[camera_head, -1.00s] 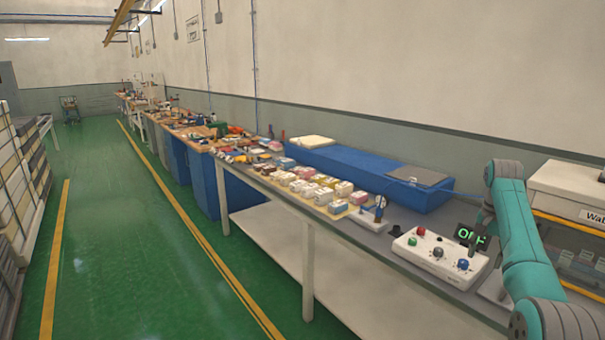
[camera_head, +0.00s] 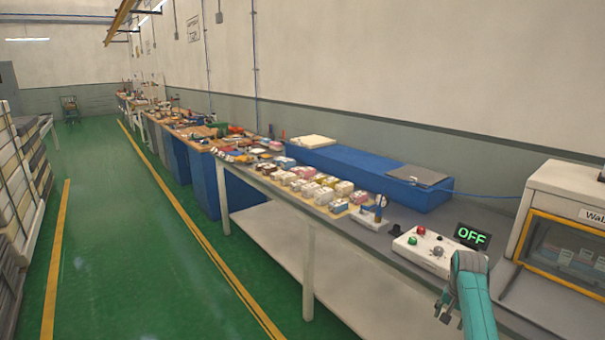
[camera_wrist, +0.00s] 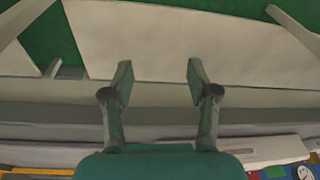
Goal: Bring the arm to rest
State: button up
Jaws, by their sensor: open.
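My teal arm comes in at the lower right of the head view, in front of the workbench (camera_head: 405,284). My gripper (camera_head: 446,309) hangs at the bench's front edge, below and in front of the white control box (camera_head: 428,243). In the wrist view my gripper (camera_wrist: 158,80) shows two dark fingers spread apart with nothing between them. Behind the fingers is a pale flat surface, with green floor at the upper left. My arm hides the right part of the control box.
A white machine with a yellow-framed window (camera_head: 562,245) is at the right. Several small boxes (camera_head: 318,186) and a long blue block (camera_head: 350,167) lie on the bench. The green floor (camera_head: 130,250) at left is clear.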

jog(key=s+a+f+n+t, duration=0.15)
jog(key=s+a+f, duration=0.3)
jog(key=f, duration=0.55)
jog(key=s+a+f+n+t, duration=0.1)
jog(key=s+a+f+t, duration=0.1)
jog(key=s+a+f, duration=0.5)
jog(key=s+a+f+n+t, duration=0.1)
jog(key=s+a+f, duration=0.25)
jog(key=s, duration=0.65)
jog(key=s+a+f+n+t, duration=0.1)
jog(key=s+a+f+t, duration=0.15)
jog(key=s+f, duration=0.45)
jog(key=s+a+r+n+t, duration=0.1)
jog(key=s+a+r, duration=0.1)
jog(key=s+r, duration=0.35)
jog(key=s+a+r+t, duration=0.1)
jog(key=s+a+r, duration=0.15)
jog(key=s, duration=0.65)
jog(key=s+a+r+n+t, duration=0.1)
jog(key=s+r, duration=0.3)
jog(key=s, duration=0.4)
jog(key=s+a+r+n+t, duration=0.1)
jog(key=s+r, duration=0.5)
jog(key=r, duration=0.4)
jog(key=s+a+r+n+t+y, duration=0.1)
jog(key=s+r, duration=0.5)
jog(key=r, duration=0.4)
jog(key=shift+r+t, duration=0.4)
